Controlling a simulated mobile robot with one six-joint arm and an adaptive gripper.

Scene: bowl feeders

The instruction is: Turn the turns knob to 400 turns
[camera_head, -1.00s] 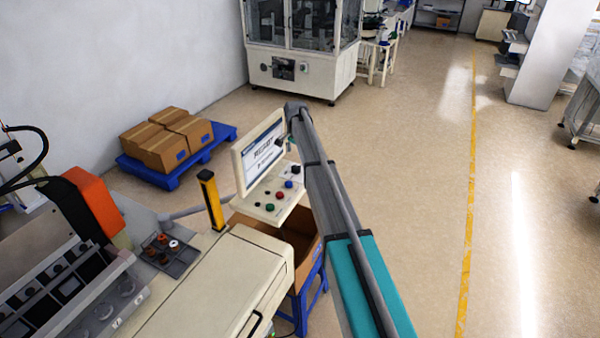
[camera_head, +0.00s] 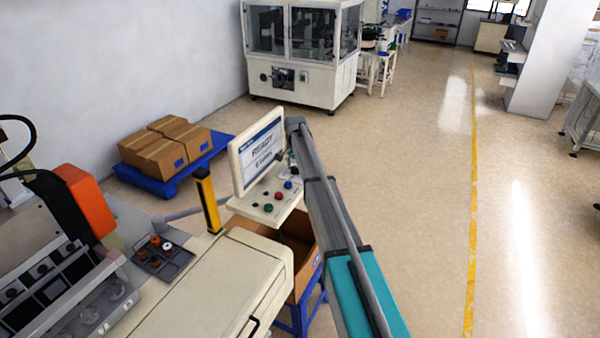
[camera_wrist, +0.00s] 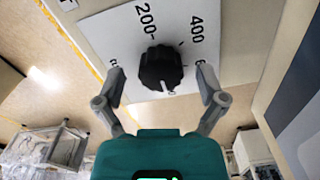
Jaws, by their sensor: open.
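The turns knob (camera_wrist: 160,68) is black and ribbed, on a light dial plate (camera_wrist: 100,30) in the wrist view. "200" and "400" are printed above it; other numbers are partly hidden by my fingers. A white mark shows at the knob's lower edge, away from "400". My gripper (camera_wrist: 161,78) is open, with one finger on each side of the knob and visible gaps between. In the head view, the control panel (camera_head: 252,207) carries coloured buttons, and my arm's end hides the knob area.
The screen (camera_head: 258,150) above the panel shows "READY" and a turns line too small to read surely. A yellow-black post (camera_head: 208,203) stands left of the panel. A cardboard box (camera_head: 300,262) is below. Floor to the right is clear.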

